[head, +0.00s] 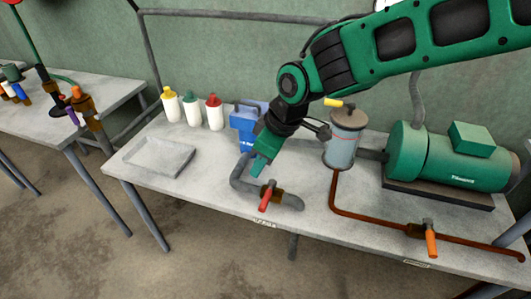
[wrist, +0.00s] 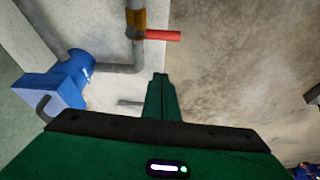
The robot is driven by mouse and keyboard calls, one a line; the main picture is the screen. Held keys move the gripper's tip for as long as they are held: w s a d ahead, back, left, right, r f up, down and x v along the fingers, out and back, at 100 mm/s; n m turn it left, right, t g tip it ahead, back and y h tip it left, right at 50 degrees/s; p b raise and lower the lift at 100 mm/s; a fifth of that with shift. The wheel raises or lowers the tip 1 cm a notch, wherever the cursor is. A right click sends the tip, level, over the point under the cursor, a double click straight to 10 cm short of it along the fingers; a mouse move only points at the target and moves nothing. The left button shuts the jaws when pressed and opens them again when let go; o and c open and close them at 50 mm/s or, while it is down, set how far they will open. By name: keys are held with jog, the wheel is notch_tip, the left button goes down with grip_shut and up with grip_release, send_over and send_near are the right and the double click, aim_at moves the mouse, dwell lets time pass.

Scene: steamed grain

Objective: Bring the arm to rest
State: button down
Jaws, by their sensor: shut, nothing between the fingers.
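My green arm reaches in from the upper right in the head view. My gripper (head: 259,168) points down above the grey table, close to the bent grey pipe and its red-handled valve (head: 267,195). In the wrist view my gripper (wrist: 160,78) has its fingers together, with nothing seen between them. There the red valve handle (wrist: 163,36) lies beyond the fingertips and looks apart from them. In the head view the gripper partly covers the pipe, so the exact gap is hard to tell.
A blue pump (head: 247,128) stands just behind the gripper. Three bottles (head: 192,110) and a shallow tray (head: 152,158) are to the left. A grey canister (head: 342,143), a green motor (head: 440,155) and an orange-handled valve (head: 431,240) are to the right.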

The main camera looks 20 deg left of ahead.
jog(key=w+d+r+m+h, duration=0.15)
jog(key=d+m, duration=0.25)
jog(key=d, duration=0.8)
jog(key=w+d+r+m+t+h, duration=0.1)
jog(key=w+d+m, duration=0.15)
jog(key=d, duration=0.95)
jog(key=w+d+r+m+h, duration=0.15)
jog(key=d+m, duration=0.25)
jog(key=d, duration=0.8)
jog(key=s+d+m+g, duration=0.1)
jog(key=s+d+m, duration=1.1)
jog(key=s+d, duration=0.8)
jog(key=shift+s+g, duration=0.3)
jog(key=shift+s, duration=0.45)
jog(key=shift+a, duration=0.1)
